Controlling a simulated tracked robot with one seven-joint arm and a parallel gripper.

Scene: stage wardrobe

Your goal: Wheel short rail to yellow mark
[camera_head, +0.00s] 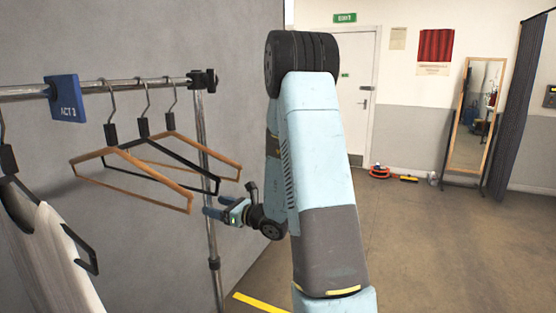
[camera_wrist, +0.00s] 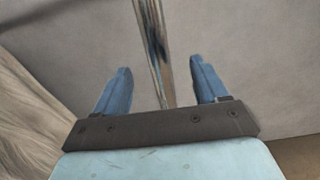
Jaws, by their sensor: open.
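The clothes rail (camera_head: 130,86) is a chrome bar with hangers at the left of the head view. Its upright post (camera_head: 205,150) stands at its right end. My gripper (camera_head: 214,208) is at the post, well below the top bar. In the wrist view, my gripper (camera_wrist: 160,68) is open, with the post (camera_wrist: 153,50) running between its two blue fingers and a gap on each side. How deep the post sits between them is hard to tell. A yellow floor mark (camera_head: 258,303) shows at the bottom, partly hidden by my arm. The rail's base and wheels are out of view.
Wooden and black hangers (camera_head: 135,172), a blue "ACT 1" tag (camera_head: 67,98) and a pale garment (camera_head: 55,260) hang from the rail. A grey wall (camera_head: 150,30) is close behind. Open floor (camera_head: 430,230) lies right, toward a mirror (camera_head: 474,115) and dark curtain (camera_head: 516,110).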

